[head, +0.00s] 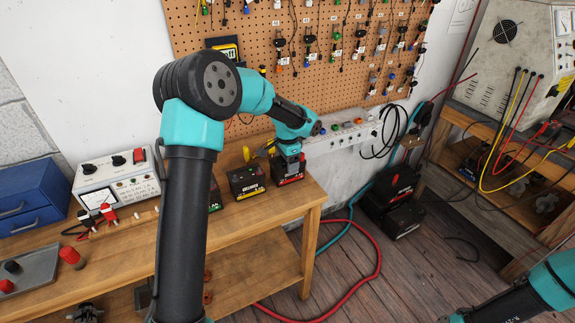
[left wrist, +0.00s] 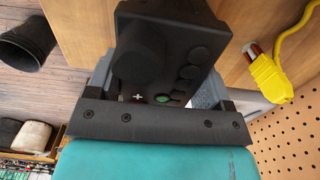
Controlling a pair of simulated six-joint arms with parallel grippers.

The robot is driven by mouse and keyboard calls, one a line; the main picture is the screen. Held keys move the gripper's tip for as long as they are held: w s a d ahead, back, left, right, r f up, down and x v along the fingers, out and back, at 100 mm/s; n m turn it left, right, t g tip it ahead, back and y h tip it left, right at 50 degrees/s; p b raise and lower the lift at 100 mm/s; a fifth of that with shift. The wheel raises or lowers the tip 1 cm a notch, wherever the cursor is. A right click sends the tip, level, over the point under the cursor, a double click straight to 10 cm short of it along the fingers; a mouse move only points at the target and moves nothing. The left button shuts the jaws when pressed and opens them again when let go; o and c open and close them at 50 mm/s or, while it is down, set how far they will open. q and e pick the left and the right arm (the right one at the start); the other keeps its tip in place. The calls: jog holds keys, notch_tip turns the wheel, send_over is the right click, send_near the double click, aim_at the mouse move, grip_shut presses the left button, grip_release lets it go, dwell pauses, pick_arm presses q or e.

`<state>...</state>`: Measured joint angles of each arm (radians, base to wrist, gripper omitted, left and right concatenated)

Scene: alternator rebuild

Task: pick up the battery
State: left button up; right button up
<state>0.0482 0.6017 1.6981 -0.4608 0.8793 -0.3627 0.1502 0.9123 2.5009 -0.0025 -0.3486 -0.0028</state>
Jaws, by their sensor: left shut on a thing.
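My left gripper (head: 289,163) is at the right end of the wooden workbench, pointing down. It is shut on a black battery with a red band (head: 288,178). In the left wrist view the black battery (left wrist: 180,60) fills the space between the jaws, with round caps on its face. I cannot tell whether its base is touching the bench. A second battery with a yellow band (head: 246,182) stands just to its left. A third one with a green mark (head: 214,194) is partly hidden by my left arm. My right gripper is out of view.
A power supply (head: 117,178) and a blue drawer box (head: 34,196) stand at the bench's left. A yellow clamp (left wrist: 268,75) lies close to the held battery. A pegboard (head: 300,50) rises behind. Black batteries (head: 403,217) sit on the floor beyond the bench.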

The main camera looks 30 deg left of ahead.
pick_arm(q)
jog(key=shift+r, duration=0.25)
jog(key=shift+w+r, duration=0.1)
jog(key=shift+r, duration=1.2)
jog(key=s+d, duration=0.2)
jog(key=s, duration=0.2)
jog(key=s+d+r, duration=0.1)
jog(key=s+d, duration=0.2)
jog(key=s, duration=0.2)
jog(key=s+d+r, duration=0.1)
jog(key=s+d, duration=0.1)
jog(key=s, duration=0.3)
jog(key=shift+d, duration=0.4)
grip_shut()
jog(key=w+d+f+n, duration=0.1)
jog(key=w+d+n, duration=0.2)
jog(key=w, duration=0.7)
jog(key=w+d+f+n, duration=0.1)
jog(key=w+d+n, duration=0.2)
jog(key=w, duration=0.7)
jog(key=shift+d+f+n, duration=0.25)
jog(key=shift+d+n, duration=0.1)
jog(key=shift+n, duration=0.15)
